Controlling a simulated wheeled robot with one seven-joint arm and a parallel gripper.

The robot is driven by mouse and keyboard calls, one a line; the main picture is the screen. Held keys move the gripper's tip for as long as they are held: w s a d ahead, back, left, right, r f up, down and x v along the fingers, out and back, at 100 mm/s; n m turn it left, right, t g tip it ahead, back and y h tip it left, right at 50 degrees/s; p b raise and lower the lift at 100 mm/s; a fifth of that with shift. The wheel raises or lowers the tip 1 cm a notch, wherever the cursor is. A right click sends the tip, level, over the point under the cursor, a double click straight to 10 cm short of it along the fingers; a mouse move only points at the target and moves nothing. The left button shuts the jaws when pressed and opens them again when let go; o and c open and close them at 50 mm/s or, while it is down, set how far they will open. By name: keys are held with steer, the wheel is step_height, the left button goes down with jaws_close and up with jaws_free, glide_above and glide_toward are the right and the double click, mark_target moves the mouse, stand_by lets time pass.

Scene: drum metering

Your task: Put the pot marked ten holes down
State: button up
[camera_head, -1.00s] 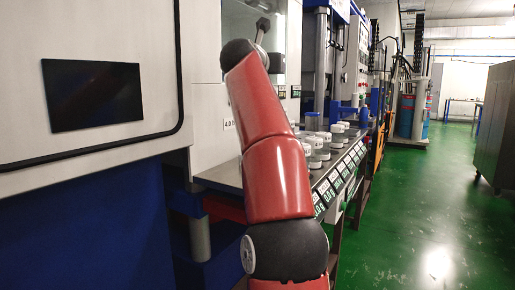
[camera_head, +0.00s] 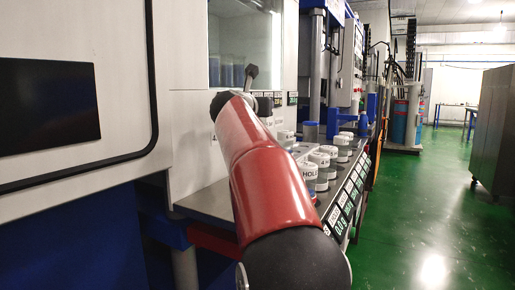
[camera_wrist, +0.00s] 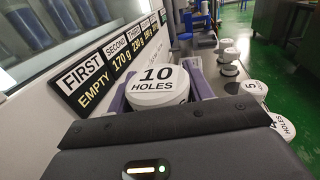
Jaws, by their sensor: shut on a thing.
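The pot marked "10 HOLES" (camera_wrist: 158,86) has a round white lid with black lettering. In the wrist view it sits between the two fingers of my gripper (camera_wrist: 160,100), which is shut on it. The pot's lower part is hidden behind the gripper body, so I cannot tell whether it touches anything below. In the head view my red arm reaches toward the bench, and I cannot make out the gripper or this pot there.
Other white-lidded pots (camera_head: 319,159) stand along the grey bench (camera_head: 207,203); one in the wrist view is marked 5 (camera_wrist: 253,89). Signs reading FIRST (camera_wrist: 83,75) and EMPTY, then SECOND with 170 g, line the wall behind.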

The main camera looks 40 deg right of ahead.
step_height(320, 180, down, 12)
steer(key=b, duration=0.4)
steer(key=shift+r+b, duration=0.25)
steer(key=shift+b, duration=0.05)
steer(key=shift+f, duration=0.15)
steer(key=o, duration=1.2)
steer(key=shift+r, duration=0.2)
steer(key=b+v, duration=0.1)
steer(key=v, duration=1.1)
